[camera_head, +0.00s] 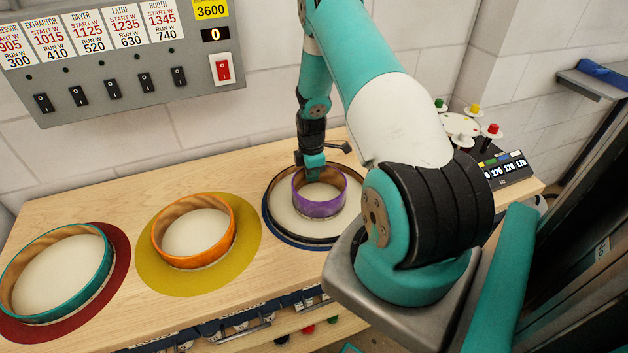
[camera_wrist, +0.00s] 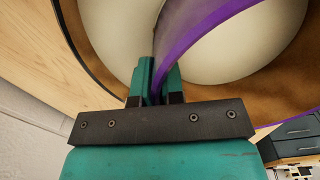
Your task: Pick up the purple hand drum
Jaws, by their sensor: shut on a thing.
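The purple hand drum (camera_head: 318,208) is a short round frame with a pale skin, at the right part of the bench. It sits within the outline of a larger, dark-rimmed drum (camera_head: 275,235) with a pale skin. My gripper (camera_head: 312,165) reaches down to the purple drum's far rim. In the wrist view my gripper (camera_wrist: 155,90) is shut on the purple rim (camera_wrist: 190,40), which runs between the teal fingers. I cannot tell whether the purple drum rests on the larger drum or is slightly above it.
An orange drum (camera_head: 232,252) on a yellow disc (camera_head: 160,283) and a teal drum (camera_head: 105,275) on a red disc (camera_head: 122,305) stand to the left. A switch panel (camera_head: 130,75) hangs behind. A round device with coloured buttons (camera_head: 460,128) stands at the right end.

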